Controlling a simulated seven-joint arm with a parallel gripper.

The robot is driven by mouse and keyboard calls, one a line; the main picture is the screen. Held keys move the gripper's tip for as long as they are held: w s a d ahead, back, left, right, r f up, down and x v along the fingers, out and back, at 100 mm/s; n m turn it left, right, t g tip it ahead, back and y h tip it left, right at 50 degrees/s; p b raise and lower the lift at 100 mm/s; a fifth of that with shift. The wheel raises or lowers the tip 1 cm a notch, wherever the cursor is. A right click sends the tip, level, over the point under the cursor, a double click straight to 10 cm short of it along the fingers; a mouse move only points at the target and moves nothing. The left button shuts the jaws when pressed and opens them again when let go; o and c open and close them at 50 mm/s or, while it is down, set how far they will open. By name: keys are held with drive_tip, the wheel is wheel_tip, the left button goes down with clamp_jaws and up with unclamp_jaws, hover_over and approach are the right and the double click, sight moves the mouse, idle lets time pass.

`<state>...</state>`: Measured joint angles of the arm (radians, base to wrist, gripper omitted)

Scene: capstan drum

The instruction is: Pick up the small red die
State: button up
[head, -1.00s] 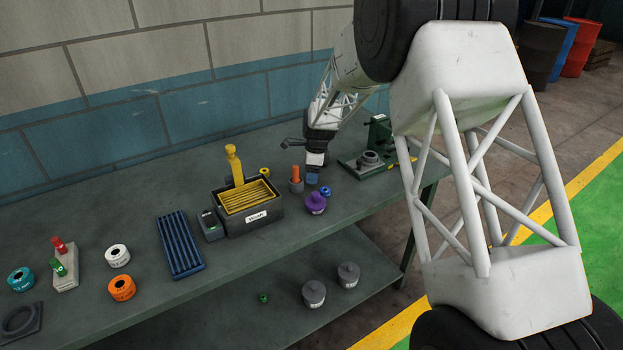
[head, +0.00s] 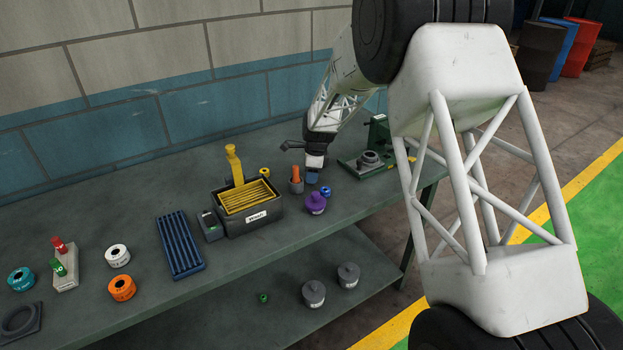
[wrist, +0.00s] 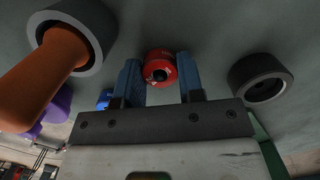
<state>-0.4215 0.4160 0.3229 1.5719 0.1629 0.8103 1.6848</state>
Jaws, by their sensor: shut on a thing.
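The small red die (wrist: 158,66) is a short round red piece with a dark hole in its middle and pale marking on its side. In the wrist view it sits between the two blue fingers of my gripper (wrist: 160,80), which is shut on it. In the head view my gripper (head: 312,178) is low over the far right part of the bench, and the die is hidden there. I cannot tell whether the die touches the bench.
Close by are a grey cup with an orange-handled piece (head: 296,174), a purple die (head: 315,203), a small blue die (head: 326,191) and a green fixture (head: 379,135). A dark ring (wrist: 261,78) lies right in the wrist view. The bench's front edge is near.

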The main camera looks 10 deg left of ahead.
drive_tip(key=shift+c, duration=0.9)
drive_tip(key=shift+r, duration=0.2)
wheel_tip(320, 180, up, 10)
drive_tip(key=shift+f, duration=0.15)
drive_tip(key=shift+d, duration=0.1)
drive_tip(key=s+d+r, duration=0.1)
drive_tip(key=s+d, duration=0.2)
drive_tip(key=d, duration=1.8)
drive_tip(key=shift+s+d+n, duration=0.2)
drive_tip(key=shift+d+n, duration=0.05)
drive_tip(key=shift+n, duration=0.05)
hover_over(370, 157)
drive_tip(key=shift+w+f, duration=0.1)
drive_tip(key=shift+f, duration=0.65)
